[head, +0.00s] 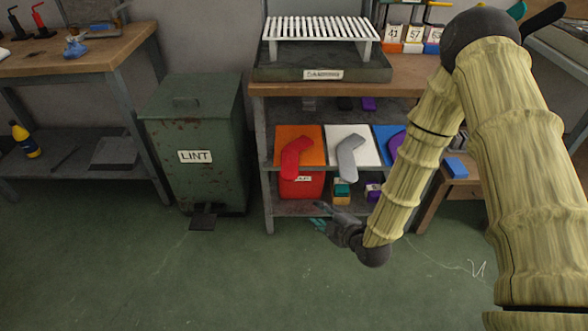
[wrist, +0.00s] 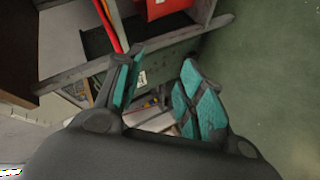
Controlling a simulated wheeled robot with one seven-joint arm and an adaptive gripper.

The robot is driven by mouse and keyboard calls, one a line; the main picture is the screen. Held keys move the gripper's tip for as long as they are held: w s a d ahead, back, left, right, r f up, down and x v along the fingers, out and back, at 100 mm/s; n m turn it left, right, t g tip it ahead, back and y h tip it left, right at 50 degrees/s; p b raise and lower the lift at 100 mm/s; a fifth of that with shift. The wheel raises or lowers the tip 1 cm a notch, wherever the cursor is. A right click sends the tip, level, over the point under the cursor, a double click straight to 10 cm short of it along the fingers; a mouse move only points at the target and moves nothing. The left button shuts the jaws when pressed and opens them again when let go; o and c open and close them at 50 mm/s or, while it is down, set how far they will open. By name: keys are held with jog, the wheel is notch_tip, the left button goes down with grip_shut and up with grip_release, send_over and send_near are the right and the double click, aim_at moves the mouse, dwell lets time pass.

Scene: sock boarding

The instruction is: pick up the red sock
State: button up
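The red sock (head: 296,157) lies flat on an orange board (head: 286,133) on the middle shelf of the workbench in the head view. My gripper (head: 318,222) is below and in front of it, low by the bottom shelf and apart from the sock. In the wrist view my gripper (wrist: 163,66) has its two teal-padded fingers spread with nothing held between them. A narrow red strip shows at the top of the wrist view; I cannot tell whether it is the sock.
A grey sock (head: 351,156) on a white board and a purple sock on a blue board (head: 384,137) lie to the right, the latter partly behind my arm. A red bin (head: 301,187) stands below. The lint bin (head: 196,140) is left; green floor in front is clear.

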aim_at(292, 174)
jog(key=w+a+n+t+y+b, duration=0.1)
jog(key=w+a+n+b, duration=0.1)
jog(key=w+b, duration=0.1)
jog(key=w+a+r+n+t+y+b, duration=0.1)
jog(key=w+a+n+b, duration=0.1)
jog(key=w+b, duration=0.2)
jog(key=w+a+n+t+y+b, duration=0.1)
jog(key=w+a+n+b, duration=0.1)
jog(key=w, duration=0.3)
jog(key=shift+a+r+n+y+b, duration=0.3)
jog(key=shift+r+n+b, duration=0.1)
jog(key=shift+n+b, duration=0.25)
jog(key=b+x, duration=0.1)
jog(key=x, duration=0.1)
jog(key=b+x, duration=0.1)
jog(key=x, duration=0.1)
jog(key=shift+w+f, duration=0.2)
jog(key=shift+f, duration=0.05)
jog(key=shift+w+a+r+b, duration=0.1)
jog(key=shift+w+a+b, duration=0.15)
jog(key=shift+w+b, duration=0.15)
jog(key=shift+c, duration=0.5)
grip_shut()
